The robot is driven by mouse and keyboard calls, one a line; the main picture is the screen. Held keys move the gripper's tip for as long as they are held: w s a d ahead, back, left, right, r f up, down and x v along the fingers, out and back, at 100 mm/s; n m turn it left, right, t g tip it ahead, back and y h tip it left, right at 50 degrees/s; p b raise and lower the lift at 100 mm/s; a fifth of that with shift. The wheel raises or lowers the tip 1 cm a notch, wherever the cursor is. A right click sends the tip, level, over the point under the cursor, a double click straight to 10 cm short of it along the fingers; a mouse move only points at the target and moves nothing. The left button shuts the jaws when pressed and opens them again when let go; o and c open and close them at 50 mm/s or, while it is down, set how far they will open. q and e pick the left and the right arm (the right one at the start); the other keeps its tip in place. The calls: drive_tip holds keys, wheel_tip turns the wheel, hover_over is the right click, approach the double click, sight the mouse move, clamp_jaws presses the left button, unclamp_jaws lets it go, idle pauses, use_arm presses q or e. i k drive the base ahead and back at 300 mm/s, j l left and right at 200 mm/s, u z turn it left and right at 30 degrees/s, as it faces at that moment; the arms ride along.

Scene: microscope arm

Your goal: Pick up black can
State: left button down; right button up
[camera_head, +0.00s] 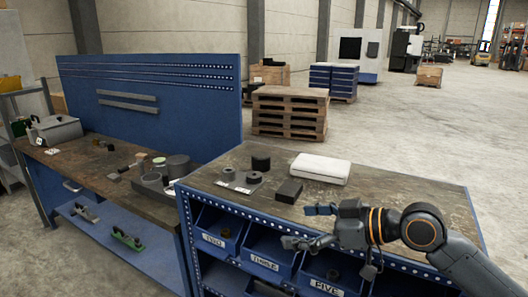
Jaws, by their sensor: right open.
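A short black cylinder, which looks like the black can (261,162), stands upright on the worn top of the blue workbench (225,158). My right gripper (304,226) comes in from the right with its fingers apart and empty. It is at the bench's front side, in front of and to the right of the can, clear of it. A dark grey cylinder (178,166) stands on the left bench. My left gripper is not in view.
A black block (289,191), a white flat case (320,168) and a small plate with ring parts (240,182) lie near the can. Labelled blue bins (268,258) sit under the bench top. The bench top's right part is mostly clear. Wooden pallets (290,112) stand behind.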

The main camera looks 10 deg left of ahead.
sight(261, 161)
drive_tip(key=i, duration=1.3)
